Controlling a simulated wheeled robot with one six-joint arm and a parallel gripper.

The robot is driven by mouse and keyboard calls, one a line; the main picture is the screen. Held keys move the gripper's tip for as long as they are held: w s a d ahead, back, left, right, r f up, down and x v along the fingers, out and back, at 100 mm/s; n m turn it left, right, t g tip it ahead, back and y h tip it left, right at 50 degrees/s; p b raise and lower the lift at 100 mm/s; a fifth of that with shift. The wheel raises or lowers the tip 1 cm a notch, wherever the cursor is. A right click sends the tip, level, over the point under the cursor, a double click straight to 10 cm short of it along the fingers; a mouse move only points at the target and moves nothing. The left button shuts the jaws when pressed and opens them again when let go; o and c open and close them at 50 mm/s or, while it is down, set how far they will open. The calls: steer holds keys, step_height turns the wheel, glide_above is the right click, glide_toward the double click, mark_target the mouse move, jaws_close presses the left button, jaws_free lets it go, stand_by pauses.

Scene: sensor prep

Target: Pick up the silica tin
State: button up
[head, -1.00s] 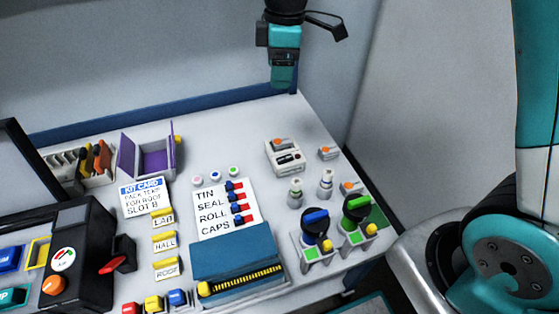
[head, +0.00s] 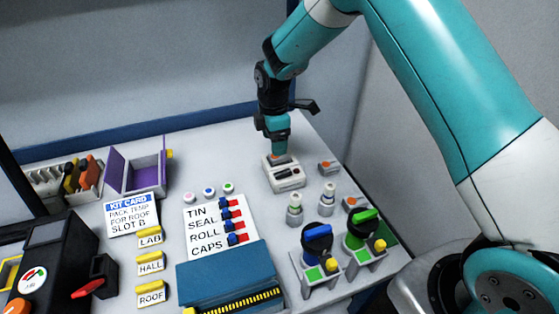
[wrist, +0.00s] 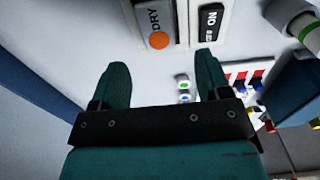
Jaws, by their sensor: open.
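A small grey piece marked DRY with an orange dot, which looks like the silica tin (wrist: 155,20), lies in a white holder at the top of the wrist view. In the head view the tin (head: 279,159) is partly hidden behind my fingers, at the back of the white holder (head: 290,185). My gripper (head: 280,149) points down just above it. In the wrist view my gripper (wrist: 162,64) is open and empty, its two green fingers apart. The tin lies ahead of the fingertips, roughly between their lines; I cannot tell whether they touch it.
Two small orange-dotted pieces stand right of the holder, one nearer the back (head: 327,167) and one in front (head: 354,203). An open purple box (head: 140,178) is left.

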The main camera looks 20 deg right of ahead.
mark_target(279, 159)
step_height(279, 159, down, 5)
steer(key=shift+d+f+b, duration=0.15)
steer(key=shift+f+b, duration=0.05)
steer(key=shift+b, duration=0.3)
steer(key=c, duration=1)
steer(key=shift+c, duration=0.2)
